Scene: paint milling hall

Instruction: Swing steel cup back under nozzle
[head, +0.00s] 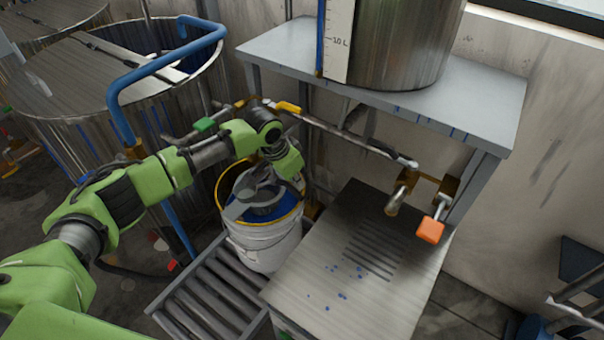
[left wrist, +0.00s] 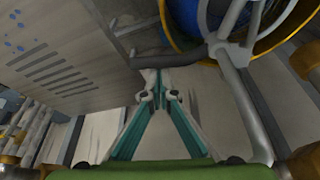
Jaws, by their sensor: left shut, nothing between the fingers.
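A grey, round steel piece (head: 265,212), which looks like the cup, shows partly behind my gripper at the bucket's mouth. A grey bent bar (left wrist: 228,75) runs close by the fingertips in the left wrist view; I cannot tell if they touch. A brass spout (head: 394,203), possibly the nozzle, hangs above the slotted metal top. My right gripper is not in view.
The bucket stands on a roller conveyor (head: 208,290). A slotted metal top (head: 345,285) with blue drops is to its right. A grey shelf (head: 480,105) bears a steel tank (head: 400,45). A large vat (head: 75,125) and blue pipe (head: 160,65) stand left. An orange handle (head: 430,230) sticks out.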

